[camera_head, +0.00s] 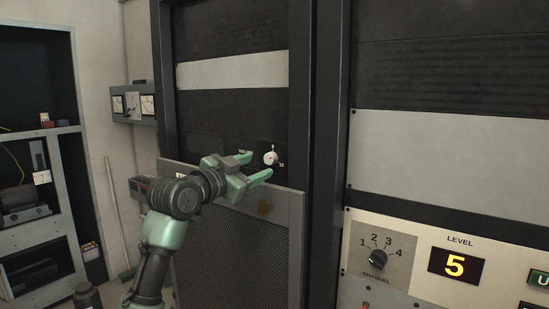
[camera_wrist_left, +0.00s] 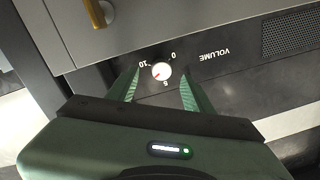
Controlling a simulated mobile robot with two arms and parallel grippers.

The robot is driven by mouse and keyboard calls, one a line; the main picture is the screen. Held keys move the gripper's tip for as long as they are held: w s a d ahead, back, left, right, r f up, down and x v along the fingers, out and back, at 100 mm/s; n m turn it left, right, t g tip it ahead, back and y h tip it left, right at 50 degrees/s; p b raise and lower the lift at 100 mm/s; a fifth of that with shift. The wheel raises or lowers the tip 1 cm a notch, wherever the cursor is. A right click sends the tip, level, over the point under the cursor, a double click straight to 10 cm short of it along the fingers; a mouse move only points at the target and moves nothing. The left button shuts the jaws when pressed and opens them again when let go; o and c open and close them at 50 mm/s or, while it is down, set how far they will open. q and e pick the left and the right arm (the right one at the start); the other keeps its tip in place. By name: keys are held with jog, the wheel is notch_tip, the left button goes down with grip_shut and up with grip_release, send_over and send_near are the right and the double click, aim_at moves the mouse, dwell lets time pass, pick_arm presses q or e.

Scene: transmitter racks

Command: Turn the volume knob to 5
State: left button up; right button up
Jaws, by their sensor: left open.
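The volume knob (camera_head: 270,158) is a small round white dial on the dark rack panel in the head view. In the left wrist view the knob (camera_wrist_left: 162,70) shows between the 0, 5 and 10 marks, upside down. A red mark on its face seems to lie between 5 and 10; its exact reading is hard to tell. My left gripper (camera_head: 259,166) is open, its green fingers reaching toward the panel beside the knob. In the wrist view the fingers stand on either side of the knob with gaps. My right gripper is out of view.
A perforated grey panel (camera_head: 238,250) with a brass-coloured latch (camera_head: 263,208) lies below the knob. To the right, a light control panel holds a channel knob (camera_head: 377,257) and a LEVEL display (camera_head: 455,265) showing 5. Open shelves (camera_head: 62,131) stand at the left.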

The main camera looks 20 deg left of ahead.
aim_at(268, 159)
pick_arm(q)
jog(key=shift+w+d+r+p, duration=0.1)
jog(key=shift+w+r+p, duration=0.4)
jog(key=shift+r+p, duration=0.25)
jog(key=shift+p+x, duration=0.7)
jog(key=shift+x, duration=0.4)
jog(key=shift+w+d+f, duration=0.2)
jog(key=shift+w, duration=0.3)
jog(key=shift+w+d+f, duration=0.2)
jog(key=shift+w+f, duration=0.05)
jog(key=shift+w, duration=0.25)
jog(key=shift+s+a, duration=0.1)
grip_shut()
jog(key=shift+n, duration=0.3)
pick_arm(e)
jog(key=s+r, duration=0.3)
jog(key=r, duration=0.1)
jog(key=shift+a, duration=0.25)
